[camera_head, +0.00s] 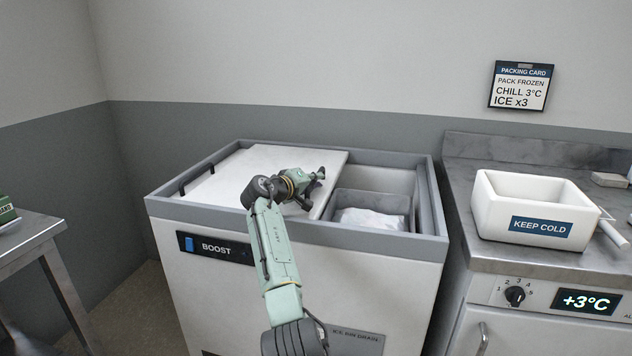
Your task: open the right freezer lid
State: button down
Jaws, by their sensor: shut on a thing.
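The freezer (225,285) is a white chest with a grey rim and a BOOST label on its front. A white sliding lid panel (235,178) covers its left and middle part. The right part of the top stands open. I cannot clearly tell the right lid from the left one, as they seem to overlap. My gripper (320,176) is at the panel's right edge, shut on what looks like the right lid's handle. The gripper hides that handle. A black handle (183,190) shows at the panel's left end.
A grey bin (345,203) with a white bag (370,219) sits inside the opening. A KEEP COLD box (492,226) stands on the counter (462,212) close to the freezer's right. A metal table (40,232) is at the far left. A wall is behind the freezer.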

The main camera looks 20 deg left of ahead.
dwell(0.3)
jog(key=c, duration=1.9)
grip_release()
jog(key=shift+s, duration=0.1)
jog(key=v, duration=1.2)
jog(key=shift+d, duration=0.1)
